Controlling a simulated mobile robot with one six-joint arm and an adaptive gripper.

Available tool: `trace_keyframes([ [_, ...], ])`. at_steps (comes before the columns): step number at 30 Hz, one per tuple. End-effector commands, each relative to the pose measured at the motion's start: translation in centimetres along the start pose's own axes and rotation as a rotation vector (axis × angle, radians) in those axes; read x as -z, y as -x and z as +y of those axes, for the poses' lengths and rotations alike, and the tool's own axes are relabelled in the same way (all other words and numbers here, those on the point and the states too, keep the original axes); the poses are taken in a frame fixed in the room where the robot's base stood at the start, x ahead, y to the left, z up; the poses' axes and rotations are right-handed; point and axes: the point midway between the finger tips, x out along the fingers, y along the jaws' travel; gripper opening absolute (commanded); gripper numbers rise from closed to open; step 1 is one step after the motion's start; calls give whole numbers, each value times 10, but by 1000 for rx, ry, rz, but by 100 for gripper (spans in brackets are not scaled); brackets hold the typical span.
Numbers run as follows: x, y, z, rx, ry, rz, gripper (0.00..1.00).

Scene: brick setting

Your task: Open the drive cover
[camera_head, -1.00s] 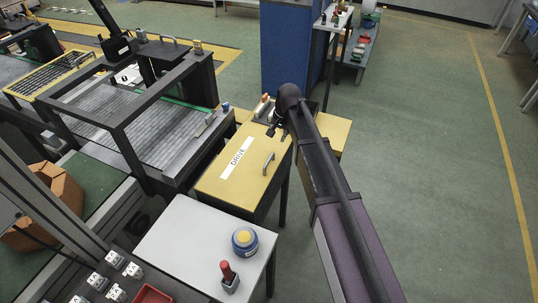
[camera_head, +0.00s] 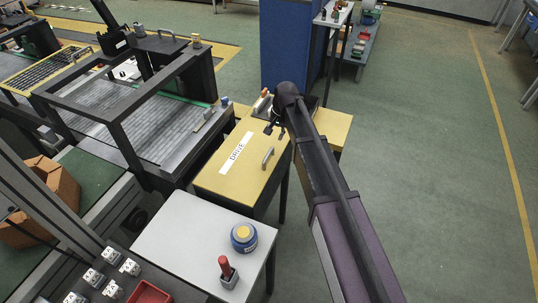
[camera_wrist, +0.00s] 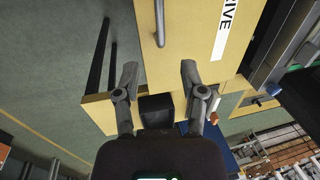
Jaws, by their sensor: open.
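The drive cover (camera_head: 226,172) is a yellow lid with a white DRIVE label (camera_head: 237,153) and a grey bar handle (camera_head: 267,158) near its right edge. It lies closed on its dark-legged stand. In the wrist view the cover (camera_wrist: 191,54) fills the upper middle, with the handle (camera_wrist: 160,22) at the top and part of the label (camera_wrist: 226,28). My gripper (camera_head: 275,129) is at the far right corner of the cover, beyond the handle. In the wrist view its fingers (camera_wrist: 159,78) are spread apart and empty, with the handle ahead of them and apart from them.
A white table (camera_head: 188,230) in front holds a blue and yellow tin (camera_head: 244,238) and a red-handled item (camera_head: 226,267). A black-framed conveyor (camera_head: 120,160) stands left. A blue partition (camera_head: 287,45) stands behind. Green floor (camera_head: 430,150) on the right is clear.

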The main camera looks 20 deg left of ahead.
Motion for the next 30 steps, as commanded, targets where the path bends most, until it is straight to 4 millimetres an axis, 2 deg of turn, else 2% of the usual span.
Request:
trace_keyframes([
  [1,0,-8,0,0,0,0,53],
  [30,0,-84,0,0,1,0,53],
])
